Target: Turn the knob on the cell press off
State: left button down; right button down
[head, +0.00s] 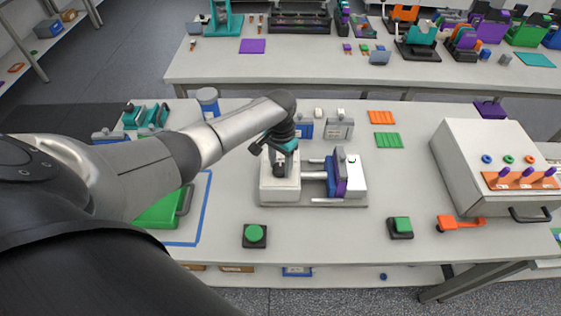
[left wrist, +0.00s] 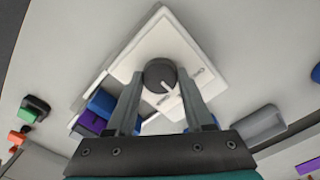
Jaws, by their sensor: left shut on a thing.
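The cell press (head: 352,178) stands mid-table, a white base with white blocks and blue and purple plates between them. In the left wrist view the dark round knob (left wrist: 158,70) sits on the white press top (left wrist: 150,40), with a white pointer line toward the lower right. My left gripper's fingers (left wrist: 160,78) are on either side of the knob, shut on it. My right gripper is not in view.
A green button box (head: 255,235) and another green button box (head: 400,228) stand near the front edge. A white cabinet (head: 460,160) with an orange panel is at right. Blue and grey boxes stand behind the press. The table in front of the press is mostly clear.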

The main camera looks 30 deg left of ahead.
aim_at(280, 167)
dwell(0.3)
pick_arm(q)
jog(key=shift+c, duration=1.4)
grip_release()
notch_tip(280, 167, up, 15)
jog(key=shift+r+p, duration=0.15)
jog(key=shift+p, duration=0.3)
jog(key=shift+s, duration=0.1)
